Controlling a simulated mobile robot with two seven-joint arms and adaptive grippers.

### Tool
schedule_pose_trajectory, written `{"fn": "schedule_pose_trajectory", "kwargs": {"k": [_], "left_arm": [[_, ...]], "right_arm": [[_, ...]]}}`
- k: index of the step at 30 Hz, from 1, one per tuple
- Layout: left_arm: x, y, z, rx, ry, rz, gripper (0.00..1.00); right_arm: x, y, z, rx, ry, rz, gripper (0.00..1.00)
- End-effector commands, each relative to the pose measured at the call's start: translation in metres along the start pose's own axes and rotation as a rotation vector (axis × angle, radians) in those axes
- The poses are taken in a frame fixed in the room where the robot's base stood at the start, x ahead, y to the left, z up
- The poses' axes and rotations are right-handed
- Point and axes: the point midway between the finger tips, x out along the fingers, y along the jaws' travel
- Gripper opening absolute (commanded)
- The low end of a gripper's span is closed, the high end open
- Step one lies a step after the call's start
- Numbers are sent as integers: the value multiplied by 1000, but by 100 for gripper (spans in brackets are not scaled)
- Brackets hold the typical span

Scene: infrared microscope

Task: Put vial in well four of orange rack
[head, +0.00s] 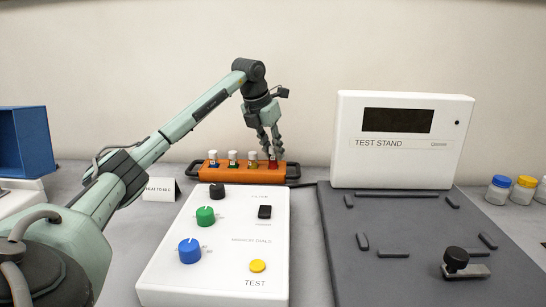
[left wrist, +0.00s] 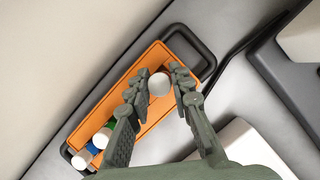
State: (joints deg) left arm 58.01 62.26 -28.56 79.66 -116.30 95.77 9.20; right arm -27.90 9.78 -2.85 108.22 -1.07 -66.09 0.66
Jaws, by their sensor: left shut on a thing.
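The orange rack (head: 240,174) stands at the back, left of centre, with black handles at its ends. Vials with white caps stand in it: blue (head: 213,160), green (head: 233,160) and yellow (head: 253,161). My left gripper (head: 271,151) points down over the rack's right end and is shut on a red vial (head: 272,163) there. In the left wrist view, the white cap of the held vial (left wrist: 159,84) lies between the fingertips (left wrist: 160,84), over the orange rack (left wrist: 159,54). The vial looks upright at the end well; I cannot tell how deep it sits. My right gripper is not in view.
A white control box (head: 225,250) with knobs stands in front of the rack. The white test stand (head: 401,170) and its dark base plate (head: 380,275) are at the right. A blue bin (head: 24,140) is at far left. Capped jars (head: 523,189) stand at far right.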

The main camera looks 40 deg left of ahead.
Motion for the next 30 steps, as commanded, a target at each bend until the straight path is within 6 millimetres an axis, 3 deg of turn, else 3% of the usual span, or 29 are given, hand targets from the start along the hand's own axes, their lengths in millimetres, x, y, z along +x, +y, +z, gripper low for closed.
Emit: {"fn": "schedule_pose_trajectory", "kwargs": {"k": [3, 15, 16, 20, 30], "left_arm": [[13, 0, -6, 0, 0, 1, 0], [17, 0, -7, 0, -1, 1, 0], [17, 0, -7, 0, -2, 1, 23], [17, 0, -7, 0, -2, 1, 40], [14, 0, -6, 0, -2, 0, 42]], "right_arm": [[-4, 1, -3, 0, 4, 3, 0], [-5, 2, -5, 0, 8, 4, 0], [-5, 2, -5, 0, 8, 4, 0], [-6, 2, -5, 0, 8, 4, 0], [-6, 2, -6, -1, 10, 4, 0]]}}
